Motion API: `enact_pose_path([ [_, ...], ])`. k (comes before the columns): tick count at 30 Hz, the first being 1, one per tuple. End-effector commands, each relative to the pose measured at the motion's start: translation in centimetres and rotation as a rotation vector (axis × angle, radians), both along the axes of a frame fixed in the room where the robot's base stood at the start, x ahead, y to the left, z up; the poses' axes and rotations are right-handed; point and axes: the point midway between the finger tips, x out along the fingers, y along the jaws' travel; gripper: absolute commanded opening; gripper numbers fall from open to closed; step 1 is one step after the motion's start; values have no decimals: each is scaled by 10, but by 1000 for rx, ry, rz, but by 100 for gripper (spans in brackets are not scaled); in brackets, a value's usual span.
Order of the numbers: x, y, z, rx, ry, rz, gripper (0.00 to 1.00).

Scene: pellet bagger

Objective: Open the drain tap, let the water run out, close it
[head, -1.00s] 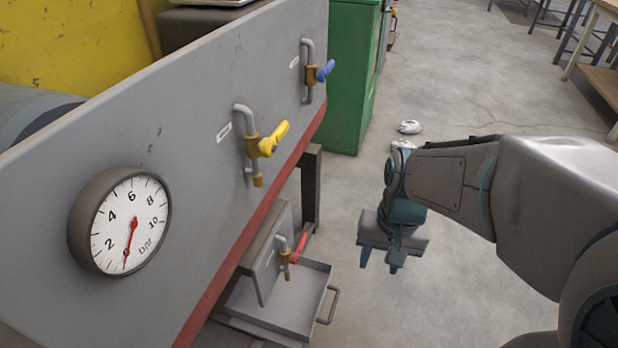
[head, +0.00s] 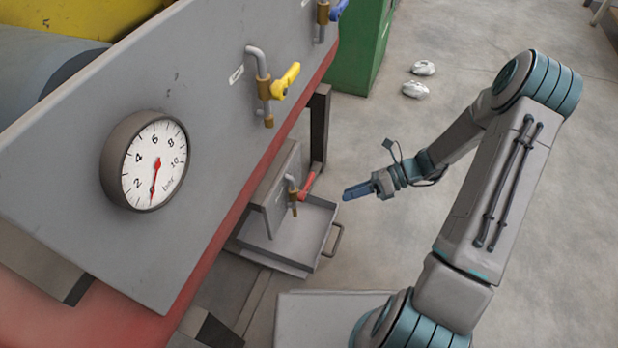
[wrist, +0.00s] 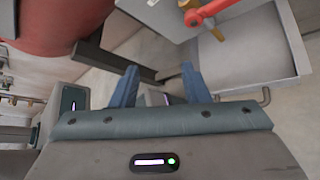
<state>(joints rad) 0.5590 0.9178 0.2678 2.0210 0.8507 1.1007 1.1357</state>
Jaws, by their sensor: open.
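A small tap with a red handle (head: 308,186) sits low on a grey plate, above a shallow metal tray (head: 285,262) with a wire handle. I take it as the drain tap; no label on it can be read. The red handle also shows at the top of the wrist view (wrist: 212,10), with the tray (wrist: 262,60) around it. No water shows in the tray or from the spout. My gripper (head: 348,192) is open and empty, to the right of the red handle and apart from it. Its two fingers show in the wrist view (wrist: 160,84).
A yellow-handled tap (head: 286,80) and a blue-handled tap (head: 337,10) are on the large grey panel above. A pressure gauge (head: 150,165) points near 0. A green cabinet (head: 358,55) stands behind. White shoe-like items (head: 416,89) lie on the open floor.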

Motion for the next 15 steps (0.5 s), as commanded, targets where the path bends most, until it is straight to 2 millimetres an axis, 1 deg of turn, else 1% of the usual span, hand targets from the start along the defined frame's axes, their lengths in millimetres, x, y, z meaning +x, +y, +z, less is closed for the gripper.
enact_pose_path([
  [1, 5, -1, -10, 49, 79, -77, 42],
  [3, 13, -1, -23, 111, 186, -181, 42],
  [9, 34, -5, -57, 301, 476, -439, 42],
  [12, 42, -8, -70, 382, 589, -531, 42],
  [15, 47, -10, -79, 442, 667, -591, 42],
])
